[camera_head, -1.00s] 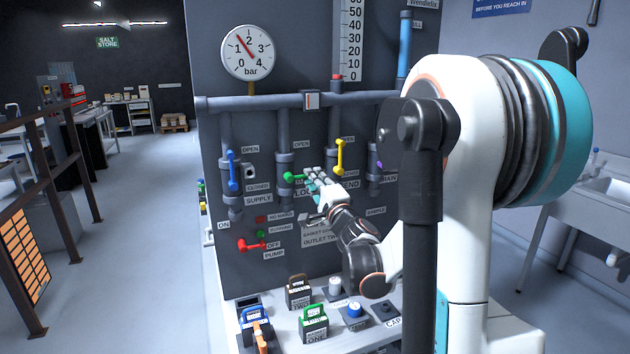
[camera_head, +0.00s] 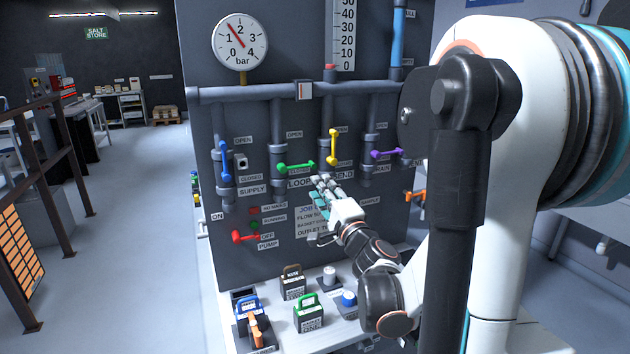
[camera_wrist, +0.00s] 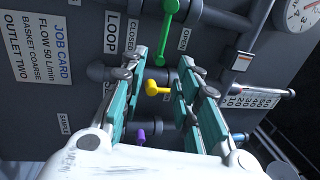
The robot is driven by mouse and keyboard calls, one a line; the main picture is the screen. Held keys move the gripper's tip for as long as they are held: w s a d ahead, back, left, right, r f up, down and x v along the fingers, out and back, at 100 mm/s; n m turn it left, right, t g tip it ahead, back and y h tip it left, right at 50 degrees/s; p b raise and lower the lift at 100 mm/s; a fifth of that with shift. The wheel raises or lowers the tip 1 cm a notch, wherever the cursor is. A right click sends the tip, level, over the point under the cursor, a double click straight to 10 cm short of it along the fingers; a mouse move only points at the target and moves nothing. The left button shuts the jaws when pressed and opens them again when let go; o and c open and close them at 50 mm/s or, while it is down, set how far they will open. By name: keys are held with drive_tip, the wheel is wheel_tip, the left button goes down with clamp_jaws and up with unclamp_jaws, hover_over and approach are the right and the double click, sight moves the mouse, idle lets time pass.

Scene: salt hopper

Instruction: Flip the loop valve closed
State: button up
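The loop valve's green handle (camera_head: 296,166) lies level, pointing right from its pipe, just above the CLOSED label. Its OPEN label (camera_head: 294,134) is higher up. In the wrist view the green handle (camera_wrist: 161,40) shows at the top, its knob end beyond the fingertips. My gripper (camera_head: 322,184) is below and right of the handle's end, over the LOOP and BEND label area. In the wrist view my gripper (camera_wrist: 162,85) has its two fingers well apart, with nothing held between them. The handle appears clear of the fingers.
A yellow handle (camera_head: 333,147) stands upright to the right, near the fingers. A purple handle (camera_head: 388,153) lies level further right. A blue supply handle (camera_head: 225,160) is upright at left, and a red pump handle (camera_head: 245,237) is below. Lidded boxes (camera_head: 309,316) stand on the shelf.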

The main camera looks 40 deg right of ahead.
drive_tip(key=shift+v, duration=1.25)
